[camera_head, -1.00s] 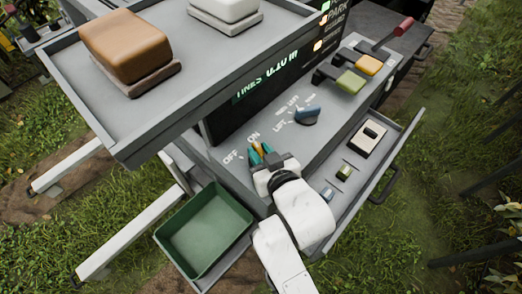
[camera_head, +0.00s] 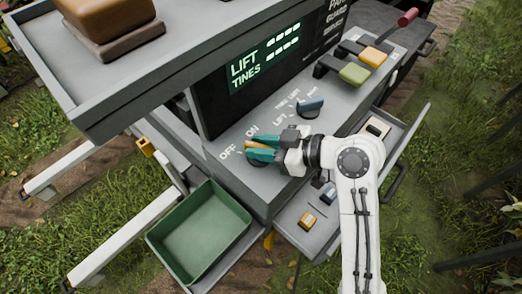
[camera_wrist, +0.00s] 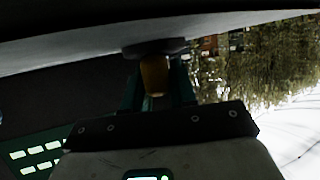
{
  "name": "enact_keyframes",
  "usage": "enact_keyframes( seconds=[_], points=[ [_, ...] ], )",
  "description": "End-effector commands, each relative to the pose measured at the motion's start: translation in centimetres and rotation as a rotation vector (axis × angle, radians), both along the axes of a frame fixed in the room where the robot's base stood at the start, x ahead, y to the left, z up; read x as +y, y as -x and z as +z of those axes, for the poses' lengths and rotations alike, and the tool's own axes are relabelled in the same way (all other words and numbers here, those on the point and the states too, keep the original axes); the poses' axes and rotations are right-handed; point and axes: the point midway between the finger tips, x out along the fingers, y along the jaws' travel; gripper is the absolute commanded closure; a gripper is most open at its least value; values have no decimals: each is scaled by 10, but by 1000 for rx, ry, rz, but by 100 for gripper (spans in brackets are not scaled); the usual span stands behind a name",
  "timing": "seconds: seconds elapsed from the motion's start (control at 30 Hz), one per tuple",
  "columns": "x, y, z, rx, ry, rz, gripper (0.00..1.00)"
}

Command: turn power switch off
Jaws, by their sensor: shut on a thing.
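The power switch is a rotary knob with a yellow handle (camera_head: 262,146) on the grey control panel, beside the white OFF and ON labels. My gripper (camera_head: 257,150) has its teal fingers shut on this handle, which now lies toward OFF. Fingers partly cover the knob, so its exact angle is hard to read. The wrist view is dark and shows the yellow handle (camera_wrist: 155,76) between my fingers, against the dark round base (camera_wrist: 155,47). The display (camera_head: 265,60) reads LIFT and TINES with dashes.
Green (camera_head: 354,73) and yellow (camera_head: 376,55) levers stand farther back. A green bin (camera_head: 203,232) is below at left. An open drawer (camera_head: 300,235) holds small parts.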

Motion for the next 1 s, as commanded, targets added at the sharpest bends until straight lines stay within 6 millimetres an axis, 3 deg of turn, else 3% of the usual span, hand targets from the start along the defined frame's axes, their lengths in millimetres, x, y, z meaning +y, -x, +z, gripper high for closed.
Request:
enact_keyframes(
  seconds=[0.33, 0.87, 0.9, 1.0],
  points=[
    [-1, -1, -2, 2, 2, 137, 100],
    [-1, -1, -1, 5, 3, 162, 100],
    [0, -1, -2, 5, 3, 162, 72],
    [0, -1, -1, 4, 2, 161, 62]
  ],
)
